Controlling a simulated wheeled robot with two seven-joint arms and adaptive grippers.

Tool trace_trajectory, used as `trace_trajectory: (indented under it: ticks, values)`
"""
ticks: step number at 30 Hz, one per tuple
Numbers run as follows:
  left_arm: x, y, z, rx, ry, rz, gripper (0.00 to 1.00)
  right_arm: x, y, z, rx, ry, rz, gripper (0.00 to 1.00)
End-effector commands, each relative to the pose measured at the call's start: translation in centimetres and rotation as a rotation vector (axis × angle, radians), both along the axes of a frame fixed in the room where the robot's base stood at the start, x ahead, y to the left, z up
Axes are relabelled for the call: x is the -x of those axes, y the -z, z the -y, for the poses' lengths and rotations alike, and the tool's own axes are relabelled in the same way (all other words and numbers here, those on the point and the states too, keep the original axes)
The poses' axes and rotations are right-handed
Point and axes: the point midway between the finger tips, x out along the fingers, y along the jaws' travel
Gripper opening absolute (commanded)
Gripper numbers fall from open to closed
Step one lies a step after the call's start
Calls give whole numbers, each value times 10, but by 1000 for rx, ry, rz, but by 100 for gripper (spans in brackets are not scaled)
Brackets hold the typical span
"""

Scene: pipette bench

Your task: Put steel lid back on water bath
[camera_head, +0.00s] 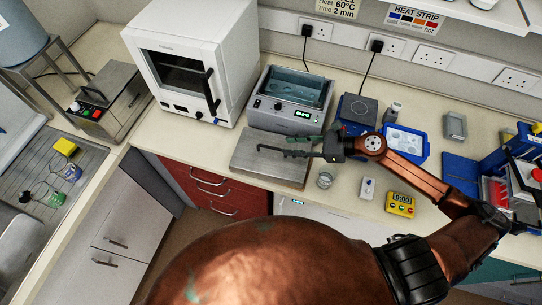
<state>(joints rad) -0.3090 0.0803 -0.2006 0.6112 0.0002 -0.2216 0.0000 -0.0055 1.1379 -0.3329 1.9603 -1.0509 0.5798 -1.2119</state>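The flat steel lid (252,164) lies on the bench in front of the bath, near the front edge. My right gripper (276,146) reaches in from the right over the lid. Its two dark fingers look spread apart, with nothing seen between them. I cannot tell whether a finger touches the lid. My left gripper is not in view.
A white oven (222,60) stands left of the bath. A blue tray (424,152) lies farther right. Bare bench shows left of the lid.

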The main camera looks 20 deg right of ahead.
Motion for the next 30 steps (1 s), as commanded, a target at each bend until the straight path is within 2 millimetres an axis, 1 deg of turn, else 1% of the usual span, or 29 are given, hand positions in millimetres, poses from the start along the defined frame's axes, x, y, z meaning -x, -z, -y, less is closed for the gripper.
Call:
trace_trajectory:
  ticks: [1,6,9,11,14,19,22,28,29,30]
  values:
    - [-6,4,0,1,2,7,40,-1,5,-2,0,0,0,29]
    - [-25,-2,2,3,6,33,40,-10,8,-15,-2,-1,2,29]
    - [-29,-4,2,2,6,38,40,-14,12,-24,-1,-3,3,29]
    - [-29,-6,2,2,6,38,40,-16,15,-29,-2,-2,1,29]
    - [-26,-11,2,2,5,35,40,-21,20,-43,-2,-4,2,29]
    - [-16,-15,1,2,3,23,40,-31,30,-61,-2,-4,0,29]
    - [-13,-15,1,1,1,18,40,-33,34,-65,0,-4,2,29]
    - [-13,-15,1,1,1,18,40,-33,35,-66,0,-4,0,29]
    - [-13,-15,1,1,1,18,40,-33,35,-66,0,-4,0,28]
    - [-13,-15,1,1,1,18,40,-33,35,-66,0,-4,0,26]
